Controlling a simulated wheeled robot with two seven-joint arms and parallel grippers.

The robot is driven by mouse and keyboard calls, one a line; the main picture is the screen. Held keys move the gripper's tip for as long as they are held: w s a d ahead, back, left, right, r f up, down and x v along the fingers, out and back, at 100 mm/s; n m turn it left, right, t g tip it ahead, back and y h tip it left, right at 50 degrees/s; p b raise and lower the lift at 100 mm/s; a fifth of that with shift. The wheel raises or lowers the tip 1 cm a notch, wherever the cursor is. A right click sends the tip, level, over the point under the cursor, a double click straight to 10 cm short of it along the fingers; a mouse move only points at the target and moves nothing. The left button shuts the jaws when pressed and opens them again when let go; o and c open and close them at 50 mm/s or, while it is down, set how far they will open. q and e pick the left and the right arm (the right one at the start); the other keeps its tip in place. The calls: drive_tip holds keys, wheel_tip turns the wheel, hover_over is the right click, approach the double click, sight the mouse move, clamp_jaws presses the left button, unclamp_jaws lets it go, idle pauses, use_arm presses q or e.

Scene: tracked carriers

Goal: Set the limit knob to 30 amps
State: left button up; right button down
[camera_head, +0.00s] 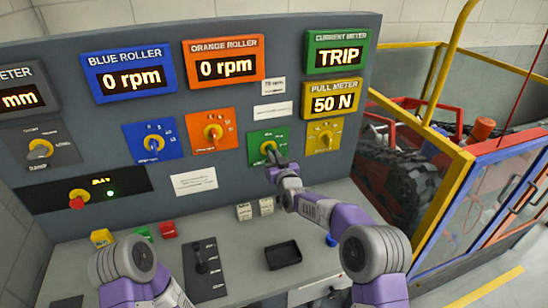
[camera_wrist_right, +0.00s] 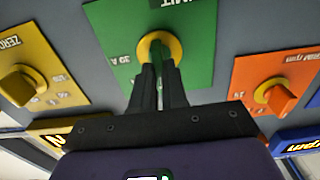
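In the head view the green panel (camera_head: 283,135) is below and left of the current meter (camera_head: 338,53), which reads "TRIP". My right gripper (camera_head: 273,160) reaches the knob from the front; its fingers (camera_wrist_right: 158,72) are close together with the knob's grip between their tips. The fingers hide part of the knob and its scale, so its setting is unclear. My left gripper is out of view; only its arm shows.
The orange roller knob (camera_head: 212,132) and the pull meter's yellow knob (camera_head: 324,138) flank the green panel. A black tray (camera_head: 283,254) and a lever plate (camera_head: 207,270) lie on the console below. A red emergency button (camera_head: 77,200) is at left. A yellow-framed cage stands right.

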idle(0.3)
drive_tip(key=shift+w+d+f+m+b, duration=0.1)
drive_tip(key=shift+f+m+b, duration=0.05)
drive_tip(key=shift+m+b, duration=3.8)
drive_tip(key=shift+d+f+m+b, duration=0.1)
drive_tip(key=shift+m+b, duration=2.7)
drive_tip(key=shift+m, duration=2.15)
drive_tip(key=c, duration=1.2)
unclamp_jaws()
drive_tip(key=shift+o, duration=0.2)
